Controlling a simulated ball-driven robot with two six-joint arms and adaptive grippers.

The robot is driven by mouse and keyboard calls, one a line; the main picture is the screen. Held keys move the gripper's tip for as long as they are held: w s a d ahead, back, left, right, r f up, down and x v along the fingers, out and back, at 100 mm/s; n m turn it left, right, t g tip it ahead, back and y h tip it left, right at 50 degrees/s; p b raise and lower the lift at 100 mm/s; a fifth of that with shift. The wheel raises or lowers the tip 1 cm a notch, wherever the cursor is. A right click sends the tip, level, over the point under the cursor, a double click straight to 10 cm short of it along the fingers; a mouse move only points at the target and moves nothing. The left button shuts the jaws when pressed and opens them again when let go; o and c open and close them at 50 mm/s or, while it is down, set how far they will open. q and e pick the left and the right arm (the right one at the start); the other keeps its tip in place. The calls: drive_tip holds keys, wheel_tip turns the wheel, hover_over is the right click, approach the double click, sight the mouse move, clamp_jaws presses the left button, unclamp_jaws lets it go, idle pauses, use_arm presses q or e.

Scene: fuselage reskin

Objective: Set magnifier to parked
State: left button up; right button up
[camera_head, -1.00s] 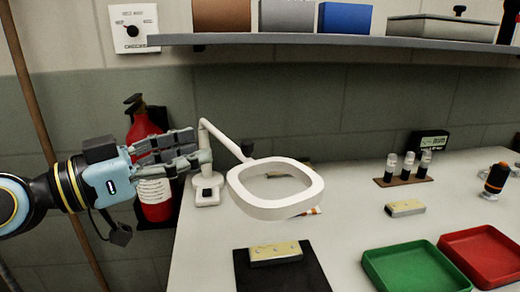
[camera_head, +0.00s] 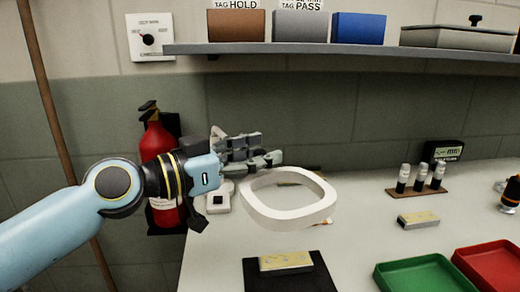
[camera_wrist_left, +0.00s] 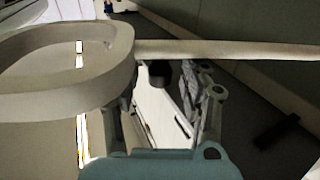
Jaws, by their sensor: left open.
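The magnifier has a white rounded ring head (camera_head: 290,219) above the bench, and its base (camera_head: 218,198) stands at the bench's left end. My left gripper (camera_head: 268,148) is open and covers much of the magnifier's arm just behind the ring in the head view. In the left wrist view, the ring (camera_wrist_left: 60,98) fills the left side. The magnifier's white arm (camera_wrist_left: 230,50) runs across beyond the open fingers (camera_wrist_left: 168,88). I cannot tell whether the fingers touch it. My right gripper is not in view.
A red fire extinguisher (camera_head: 157,142) hangs behind my left forearm. A shelf (camera_head: 350,52) with bins runs above. The bench also holds a black mat (camera_head: 290,283), vials in a rack (camera_head: 418,192), a green tray (camera_head: 425,275) and a red tray (camera_head: 492,265).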

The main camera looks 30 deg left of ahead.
use_arm(q)
drive_tip(key=shift+w+d, duration=0.15)
drive_tip(key=shift+w, duration=0.05)
clamp_jaws()
idle(0.3)
drive_tip(key=shift+w, duration=0.1)
